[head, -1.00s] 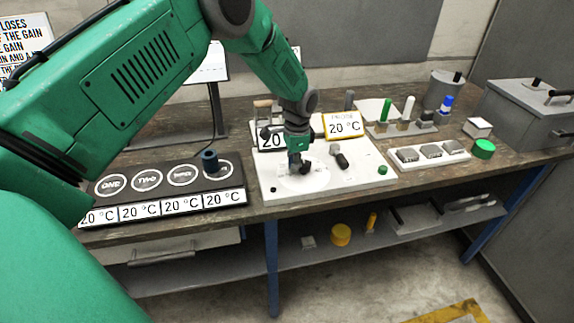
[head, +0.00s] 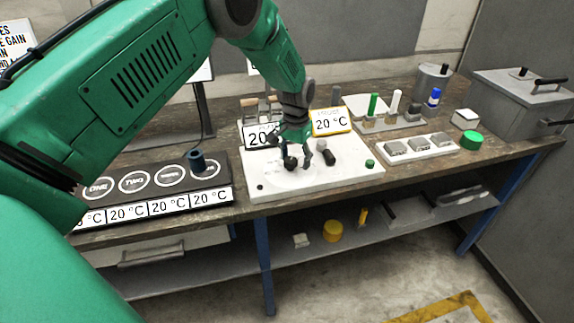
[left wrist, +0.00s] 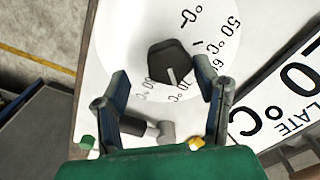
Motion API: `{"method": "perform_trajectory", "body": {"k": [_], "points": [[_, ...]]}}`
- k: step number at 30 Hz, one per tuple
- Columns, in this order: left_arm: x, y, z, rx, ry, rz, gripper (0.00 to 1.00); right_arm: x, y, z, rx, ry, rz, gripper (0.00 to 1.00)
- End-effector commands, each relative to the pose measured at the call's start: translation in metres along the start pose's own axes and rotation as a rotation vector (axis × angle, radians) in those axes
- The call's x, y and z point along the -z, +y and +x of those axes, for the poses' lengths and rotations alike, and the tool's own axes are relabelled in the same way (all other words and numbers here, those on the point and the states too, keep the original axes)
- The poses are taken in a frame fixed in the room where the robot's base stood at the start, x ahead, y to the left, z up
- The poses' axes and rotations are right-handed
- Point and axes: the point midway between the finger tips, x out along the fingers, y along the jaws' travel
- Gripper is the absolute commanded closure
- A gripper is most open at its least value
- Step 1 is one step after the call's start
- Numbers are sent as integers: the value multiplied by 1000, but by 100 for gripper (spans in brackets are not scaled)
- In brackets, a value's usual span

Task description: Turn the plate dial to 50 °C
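The plate dial's dark knob (left wrist: 172,62) sits on a white disc with printed temperatures. Its pale mark points toward the lower edge of the disc in the left wrist view, away from the "50 °C" print (left wrist: 230,25) at upper right. The knob also shows in the head view (head: 290,163). My left gripper (left wrist: 162,70) is open, its fingers on either side below the knob, with visible gaps. The plate display (head: 262,135) shows "20", partly hidden by my arm. My right gripper is not in view.
The probe display (head: 331,121) behind reads 20 °C. A black four-ring panel (head: 140,183) lies left. A tray of grey blocks (head: 440,142) and a green cylinder (head: 471,140) stand right.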

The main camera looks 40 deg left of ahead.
Motion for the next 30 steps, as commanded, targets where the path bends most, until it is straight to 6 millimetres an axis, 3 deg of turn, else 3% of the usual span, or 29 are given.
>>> {"method": "perform_trajectory", "body": {"k": [6, 11, 24, 30], "points": [[-7, -7, 1, -2, -5, -2, 44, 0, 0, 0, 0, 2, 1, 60], [-6, -7, -11, -1, -5, -1, 44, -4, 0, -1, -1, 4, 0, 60], [5, 2, -96, 4, -9, 3, 44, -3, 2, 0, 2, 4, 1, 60], [7, 2, -111, 2, -13, 3, 44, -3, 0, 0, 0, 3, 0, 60]]}}
